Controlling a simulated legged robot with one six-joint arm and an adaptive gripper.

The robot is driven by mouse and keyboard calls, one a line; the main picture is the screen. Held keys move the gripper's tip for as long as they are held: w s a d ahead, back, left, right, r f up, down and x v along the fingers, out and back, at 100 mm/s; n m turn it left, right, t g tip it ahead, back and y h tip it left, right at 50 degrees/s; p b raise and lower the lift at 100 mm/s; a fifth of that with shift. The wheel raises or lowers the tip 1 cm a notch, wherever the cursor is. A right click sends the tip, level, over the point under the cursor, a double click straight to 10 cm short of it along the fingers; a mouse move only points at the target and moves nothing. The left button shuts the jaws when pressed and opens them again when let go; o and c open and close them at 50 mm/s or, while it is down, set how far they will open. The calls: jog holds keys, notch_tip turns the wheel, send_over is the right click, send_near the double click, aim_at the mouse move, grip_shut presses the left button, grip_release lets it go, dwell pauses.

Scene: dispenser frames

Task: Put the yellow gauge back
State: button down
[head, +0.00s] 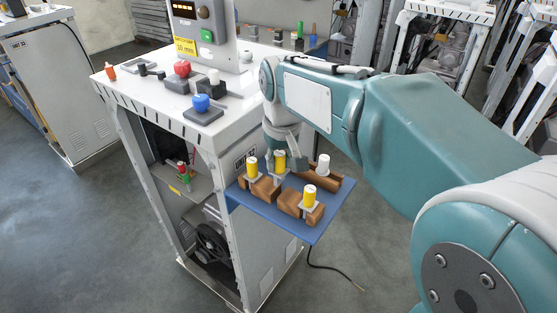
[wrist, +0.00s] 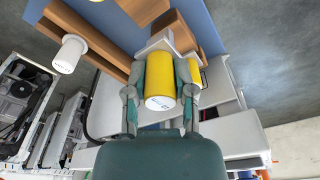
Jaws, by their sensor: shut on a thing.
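A yellow gauge (wrist: 160,78) with a pale end face is between the two fingers of my gripper (wrist: 162,88) in the wrist view; the fingers are shut on it. In the head view this gauge (head: 279,160) looks upright over the blue shelf (head: 247,201), with a grey bracket piece at its lower end. I cannot tell if it touches a wooden block below. Two other yellow gauges stand on wooden blocks, one at the left (head: 252,166) and one at the front (head: 309,195). My arm hides part of my gripper in the head view.
A white cylinder (head: 323,164) stands by a brown wooden holder at the shelf's right; it also shows in the wrist view (wrist: 70,54). The white machine (head: 248,85) beside the shelf carries red and blue knobs. A cable (head: 335,272) hangs below the shelf.

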aim_at(280, 173)
jog(key=shift+f, duration=2.8)
jog(key=shift+c, duration=1.8)
grip_release()
jog(key=r, duration=0.4)
jog(key=s+r, duration=0.1)
jog(key=r, duration=0.6)
jog(key=shift+s+d+r, duration=0.15)
jog(key=shift+d+r, duration=0.05)
jog(key=shift+r, duration=0.15)
jog(key=shift+d, duration=0.1)
jog(key=s+d+f+m+t, duration=0.1)
jog(key=s+d+f, duration=0.3)
jog(key=s, duration=0.5)
jog(key=s+d+f+m+t, duration=0.2)
jog(key=s+d+f+t, duration=0.1)
jog(key=s+d, duration=0.5)
jog(key=shift+s+f+m, duration=0.3)
jog(key=shift+s+f, duration=0.1)
